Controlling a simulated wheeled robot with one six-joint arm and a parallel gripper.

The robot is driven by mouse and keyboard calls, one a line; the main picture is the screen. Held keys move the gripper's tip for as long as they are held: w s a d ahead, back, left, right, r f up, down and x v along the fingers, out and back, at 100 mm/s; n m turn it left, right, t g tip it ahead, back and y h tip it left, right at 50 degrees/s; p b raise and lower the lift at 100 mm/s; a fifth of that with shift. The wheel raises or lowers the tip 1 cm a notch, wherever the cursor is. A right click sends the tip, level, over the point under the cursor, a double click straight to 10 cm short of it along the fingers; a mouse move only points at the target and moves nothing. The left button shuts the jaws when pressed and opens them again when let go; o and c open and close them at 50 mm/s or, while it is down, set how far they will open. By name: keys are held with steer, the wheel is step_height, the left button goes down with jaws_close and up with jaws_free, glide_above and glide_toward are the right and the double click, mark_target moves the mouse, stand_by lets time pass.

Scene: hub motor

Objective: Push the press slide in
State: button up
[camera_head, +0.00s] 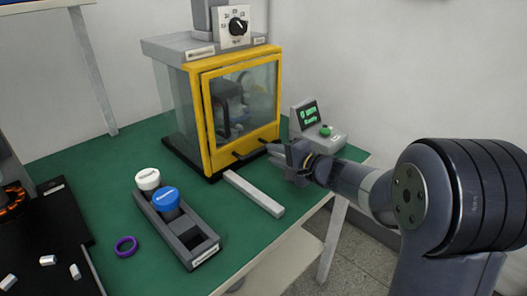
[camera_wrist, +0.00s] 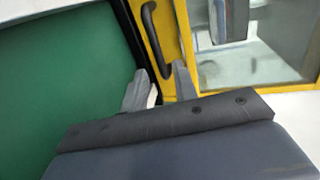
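The press (camera_head: 190,110) is a glass-sided cabinet with a yellow front frame, at the back of the green table. A dark mechanism (camera_head: 230,105) shows through its glass; which part is the slide is unclear. A light grey bar (camera_head: 255,193) sticks out from the press's base toward the table's front edge. A black handle (camera_head: 248,155) sits low on the yellow front, and it also shows in the wrist view (camera_wrist: 155,40). My gripper (camera_head: 274,150) is just right of this handle. In the wrist view its fingers (camera_wrist: 160,85) stand apart, near the handle's lower end; contact is unclear.
A control box (camera_head: 318,125) with a green-lit screen stands right of the press. A grey holder (camera_head: 188,228) with a white and a blue cap, and a purple ring (camera_head: 126,246), lie at front left. A black tray (camera_head: 55,235) is at far left.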

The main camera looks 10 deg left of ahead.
mark_target(261, 150)
steer(key=shift+v, duration=1.9)
steer(key=x, duration=1)
steer(key=shift+w+a+f, duration=0.1)
steer(key=shift+w+a, duration=0.05)
steer(key=shift+a, duration=0.1)
steer(key=shift+d+p, duration=0.2)
steer(key=shift+p, duration=0.15)
steer(key=shift+v, duration=0.85)
steer(key=shift+f, duration=0.2)
